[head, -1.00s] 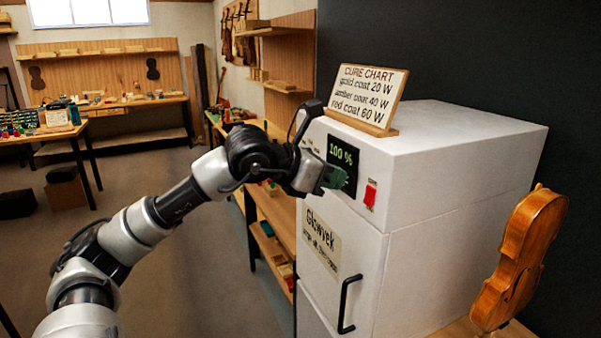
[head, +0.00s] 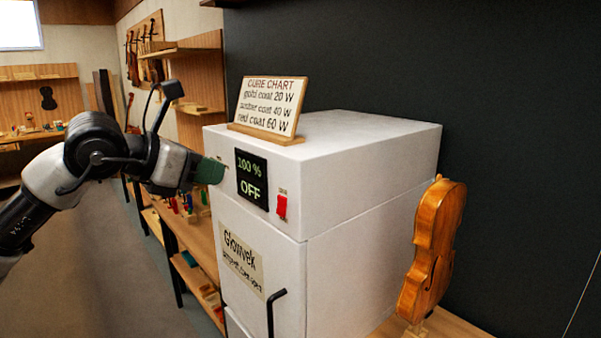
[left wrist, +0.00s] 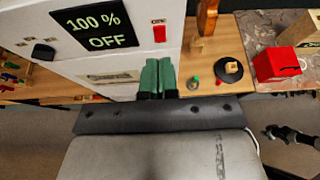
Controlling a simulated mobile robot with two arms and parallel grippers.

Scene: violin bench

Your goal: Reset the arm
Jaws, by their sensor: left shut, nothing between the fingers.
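My left gripper (head: 212,171) is beside the left edge of the white cabinet's front in the head view, left of the display. Its green fingers (left wrist: 157,78) are together and empty in the left wrist view. The cabinet (head: 360,215) carries a dark display (head: 252,180) reading "100 %" and "OFF", with a red switch (head: 282,206) to its right. The display (left wrist: 95,28) and the red switch (left wrist: 159,33) also show in the left wrist view.
A cure chart sign (head: 268,104) stands on top of the cabinet. A violin body (head: 432,250) stands upright at the cabinet's right. A black door handle (head: 271,312) juts from the front. In the left wrist view a red box (left wrist: 277,63) sits at the right.

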